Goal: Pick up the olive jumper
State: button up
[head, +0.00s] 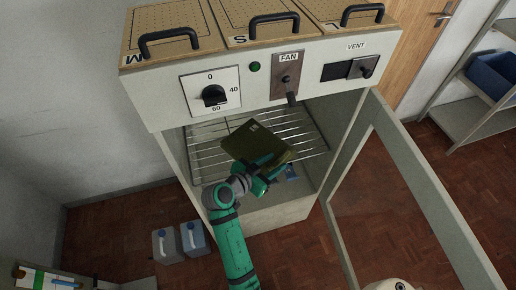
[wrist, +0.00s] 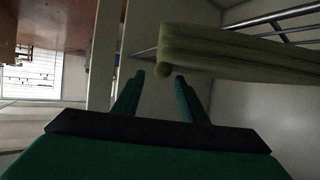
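The olive jumper (head: 250,140) is a flat folded bundle at the wire rack inside the open cabinet. In the wrist view its thick layered edge (wrist: 235,52) runs from the middle to the right, with a rounded end just ahead of the fingertips. My green gripper (head: 273,170) is at the jumper's near right side in the head view. In the wrist view my gripper (wrist: 160,80) has its two fingers apart, with nothing clearly between them. Whether a finger touches the jumper I cannot tell.
The wire rack (head: 205,160) spans the cabinet. The glass door (head: 428,190) stands open on the right. Above are a control panel with a dial (head: 214,95), a FAN lever (head: 290,97) and a VENT slider (head: 362,68). Two jugs (head: 193,238) stand on the floor at left.

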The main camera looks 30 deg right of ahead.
jog(key=shift+w+d+f, duration=0.1)
jog(key=shift+d+f, duration=0.15)
jog(key=shift+d, duration=0.25)
grip_shut()
jog(key=shift+r, duration=0.15)
